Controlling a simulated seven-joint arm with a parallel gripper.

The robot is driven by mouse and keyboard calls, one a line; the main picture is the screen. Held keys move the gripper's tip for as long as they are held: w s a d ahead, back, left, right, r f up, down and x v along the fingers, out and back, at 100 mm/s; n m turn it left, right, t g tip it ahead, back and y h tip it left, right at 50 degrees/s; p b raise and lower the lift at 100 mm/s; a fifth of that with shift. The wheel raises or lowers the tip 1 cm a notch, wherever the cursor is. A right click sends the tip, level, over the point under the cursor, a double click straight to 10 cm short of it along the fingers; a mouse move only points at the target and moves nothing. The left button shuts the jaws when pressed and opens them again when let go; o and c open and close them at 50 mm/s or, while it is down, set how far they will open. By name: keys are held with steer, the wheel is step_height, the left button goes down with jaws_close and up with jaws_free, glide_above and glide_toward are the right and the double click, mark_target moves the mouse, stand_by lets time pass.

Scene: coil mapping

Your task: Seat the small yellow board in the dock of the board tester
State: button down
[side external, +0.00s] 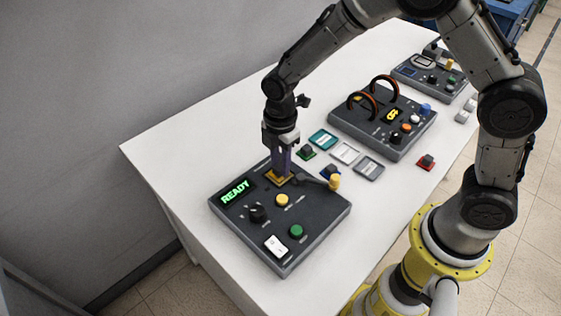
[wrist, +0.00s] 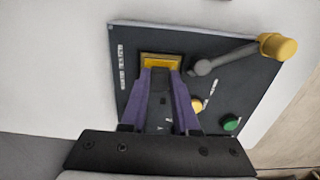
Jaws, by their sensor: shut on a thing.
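The board tester (side external: 318,222) is a dark grey panel at the near end of the table. Its green display reads READY (side external: 235,191). The small yellow board (side external: 271,178) is at the dock, near the panel's back edge. It also shows in the wrist view (wrist: 161,58) at the tips of my fingers. My gripper (side external: 280,174) points down over the dock, its purple fingers (wrist: 160,74) shut on the board. The fingers hide much of the board and dock; I cannot tell whether the board is fully down. A grey lever with a yellow knob (wrist: 277,46) lies right of the dock.
The tester carries a black knob (side external: 258,213), yellow button (side external: 282,200), green button (side external: 296,231) and white switch (side external: 276,245). The table's left side is clear.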

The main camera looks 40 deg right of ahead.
steer(key=shift+c, duration=0.5)
jaws_free()
steer(key=shift+r, duration=3.55)
steer(key=s+d+r+m+t, duration=0.2)
steer(key=s+d+r, duration=0.1)
steer(key=r, duration=0.4)
steer(key=s+d+r+m+t, duration=0.2)
steer(key=s+d+r, duration=0.15)
steer(key=r, duration=0.45)
steer(key=s+d+m, duration=0.2)
steer(key=s+m, duration=0.5)
steer(key=s, duration=0.1)
steer(key=s+d+f+m+t, duration=0.1)
steer(key=s+d+m, duration=0.1)
steer(key=s+m, duration=0.5)
steer(key=shift+s+t, duration=0.3)
steer(key=shift+s, duration=0.25)
